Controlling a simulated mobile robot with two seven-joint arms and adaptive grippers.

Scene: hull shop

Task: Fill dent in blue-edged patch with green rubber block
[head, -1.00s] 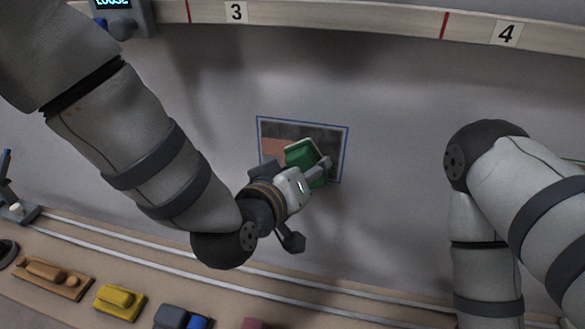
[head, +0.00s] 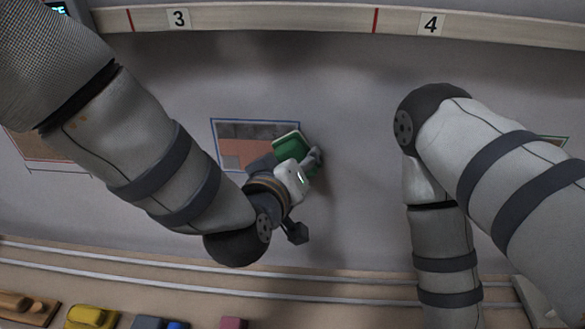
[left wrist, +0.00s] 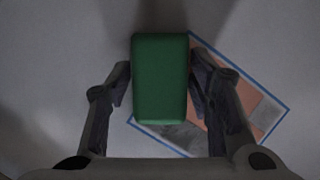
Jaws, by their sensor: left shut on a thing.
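The blue-edged patch (head: 232,132) is on the grey wall, with dark grey and reddish-orange areas inside it. My left gripper (head: 302,160) is shut on the green rubber block (head: 288,146), in front of the patch's right edge. In the left wrist view the green block (left wrist: 160,80) sits between both fingers and covers part of the patch (left wrist: 262,108), which lies tilted behind it. I cannot tell whether the block touches the wall. No dent can be made out. My right arm is at the right, its gripper out of frame.
A pale rail with number plates 3 (head: 178,18) and 4 (head: 431,24) runs above. Along the bottom shelf lie a yellow block (head: 92,317), a wooden piece (head: 30,307), a grey-blue block (head: 150,323) and a pink block (head: 233,323).

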